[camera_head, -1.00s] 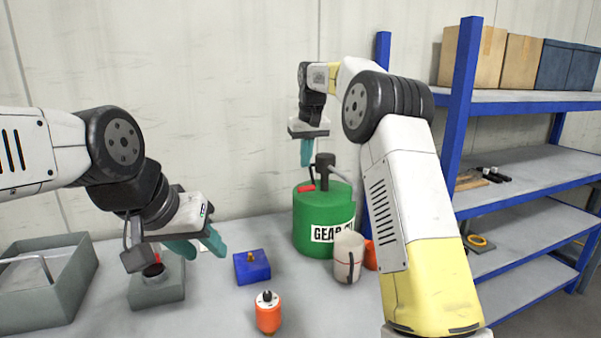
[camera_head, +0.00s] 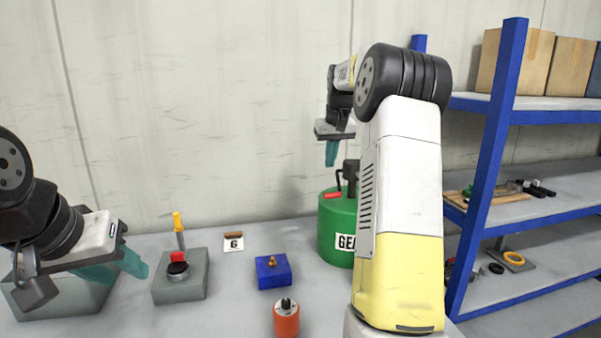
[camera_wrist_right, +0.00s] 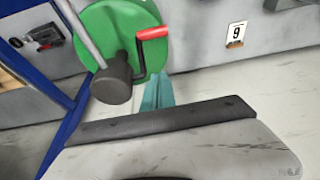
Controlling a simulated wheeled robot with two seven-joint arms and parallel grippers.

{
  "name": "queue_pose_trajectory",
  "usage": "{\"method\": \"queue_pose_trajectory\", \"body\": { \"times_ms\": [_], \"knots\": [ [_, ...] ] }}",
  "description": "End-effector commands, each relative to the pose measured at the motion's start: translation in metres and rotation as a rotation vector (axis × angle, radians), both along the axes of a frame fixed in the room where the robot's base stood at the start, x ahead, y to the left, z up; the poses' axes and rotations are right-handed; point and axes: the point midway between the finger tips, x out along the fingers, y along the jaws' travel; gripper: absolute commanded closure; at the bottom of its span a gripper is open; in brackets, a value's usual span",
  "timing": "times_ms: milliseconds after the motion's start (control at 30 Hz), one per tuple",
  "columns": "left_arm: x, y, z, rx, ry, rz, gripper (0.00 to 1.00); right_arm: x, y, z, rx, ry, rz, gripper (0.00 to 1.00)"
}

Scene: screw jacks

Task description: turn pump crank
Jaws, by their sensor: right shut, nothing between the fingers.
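The green drum (camera_head: 337,225) with a "GEAR" label stands at the back of the table, partly hidden by my right arm. The dark pump head (camera_head: 351,172) sits on its top. The crank's red grip (camera_head: 333,195) lies low over the drum top; it also shows in the right wrist view (camera_wrist_right: 152,33) beside the dark pump head (camera_wrist_right: 112,82). My right gripper (camera_head: 331,153) is shut and empty above the crank. Its teal fingertips (camera_wrist_right: 158,92) are close to the crank in the wrist view, contact unclear. My left gripper (camera_head: 117,270) is open and empty at the left, over a grey bin.
A grey block with a red-and-black knob (camera_head: 178,270), a blue block (camera_head: 272,272) and an orange canister (camera_head: 286,318) stand on the table. A blue-framed shelf (camera_head: 487,170) stands at the right.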

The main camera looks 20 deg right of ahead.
Motion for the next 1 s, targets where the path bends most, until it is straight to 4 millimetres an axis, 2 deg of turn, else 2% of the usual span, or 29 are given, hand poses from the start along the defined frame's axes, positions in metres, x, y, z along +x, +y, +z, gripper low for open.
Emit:
{"method": "queue_pose_trajectory", "body": {
  "times_ms": [433, 700, 1000],
  "knots": [
    [0.0, 0.0, 0.0, 0.0, 0.0, 0.0, 0.6, 0.028, -0.001, -0.088, 0.001, 0.005, 0.0, 1.0],
    [0.0, 0.0, 0.0, 0.0, 0.0, 0.0, 0.6, -0.005, 0.001, -0.085, 0.0, 0.001, -0.001, 1.0],
    [0.0, 0.0, 0.0, 0.0, 0.0, 0.0, 0.6, -0.012, 0.002, -0.085, 0.001, 0.001, 0.0, 1.0]
  ]
}}
